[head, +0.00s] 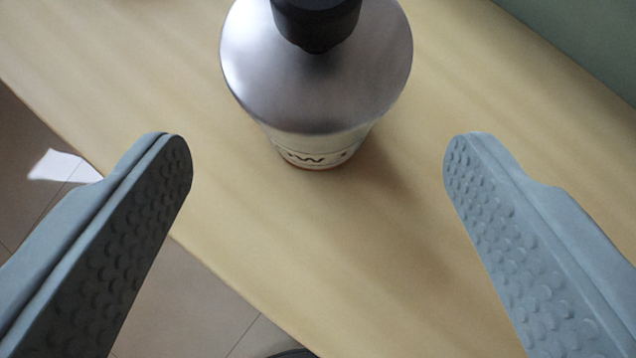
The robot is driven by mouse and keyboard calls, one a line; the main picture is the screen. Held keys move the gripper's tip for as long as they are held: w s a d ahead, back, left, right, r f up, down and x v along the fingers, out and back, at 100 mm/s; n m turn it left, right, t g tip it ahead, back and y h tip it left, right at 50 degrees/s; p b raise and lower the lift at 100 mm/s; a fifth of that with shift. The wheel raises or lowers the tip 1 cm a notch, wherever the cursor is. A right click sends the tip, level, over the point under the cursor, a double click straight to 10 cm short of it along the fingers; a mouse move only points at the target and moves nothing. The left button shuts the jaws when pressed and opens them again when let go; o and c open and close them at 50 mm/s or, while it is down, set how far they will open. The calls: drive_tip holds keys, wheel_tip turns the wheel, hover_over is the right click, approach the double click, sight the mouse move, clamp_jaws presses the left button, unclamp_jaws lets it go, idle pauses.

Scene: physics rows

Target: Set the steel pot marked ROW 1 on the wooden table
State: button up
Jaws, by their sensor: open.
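The steel pot (318,95) stands upright on the wooden table (420,200), at the top middle of the head view. It has a shiny lid with a black knob (315,22) cut off by the top edge. A pale label low on its side shows partly readable lettering, "OW" and what may be a 1; the rest is hidden by the lid's overhang. My gripper (318,150) is open and empty. Its two grey studded fingers are wide apart, one on each side below the pot, and neither touches it.
The table's near edge runs diagonally from upper left to bottom middle, with tiled floor (200,290) beyond it at lower left. A green-grey surface (590,40) lies past the far edge at upper right. The tabletop around the pot is clear. A dark curved thing shows at the bottom edge.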

drive_tip(key=shift+v, duration=2.3)
drive_tip(key=s+r+t, duration=0.8)
drive_tip(key=s+r, duration=1.8)
drive_tip(key=s, duration=0.3)
drive_tip(key=shift+a, duration=0.1)
